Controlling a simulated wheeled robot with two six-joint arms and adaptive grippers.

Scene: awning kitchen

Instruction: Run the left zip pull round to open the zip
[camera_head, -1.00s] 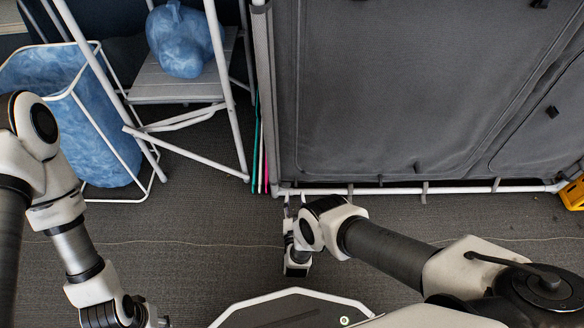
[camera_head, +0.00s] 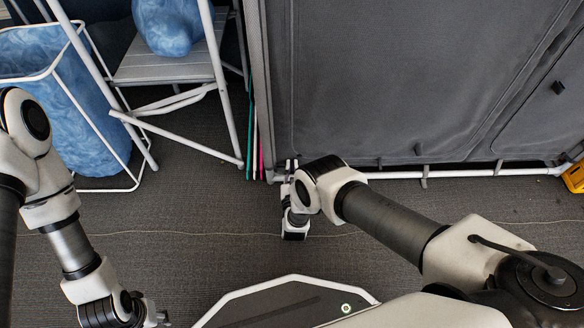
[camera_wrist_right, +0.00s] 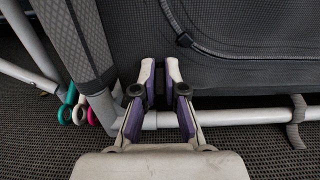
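The grey fabric cabinet (camera_head: 380,80) stands upright ahead, with a zip seam round its front panel. In the right wrist view the seam (camera_wrist_right: 240,54) curves round the panel's lower left corner. In the head view the right gripper (camera_head: 291,165) is at the cabinet's lower left corner. My left gripper (camera_head: 160,316) is low at the left, far from the cabinet; its fingers are unclear.
A white tube (camera_wrist_right: 240,116) runs along the cabinet's bottom. A folding step (camera_head: 165,62) with a blue bag (camera_head: 172,22) and a blue laundry bin (camera_head: 60,90) stand left. A yellow object (camera_head: 574,176) lies right.

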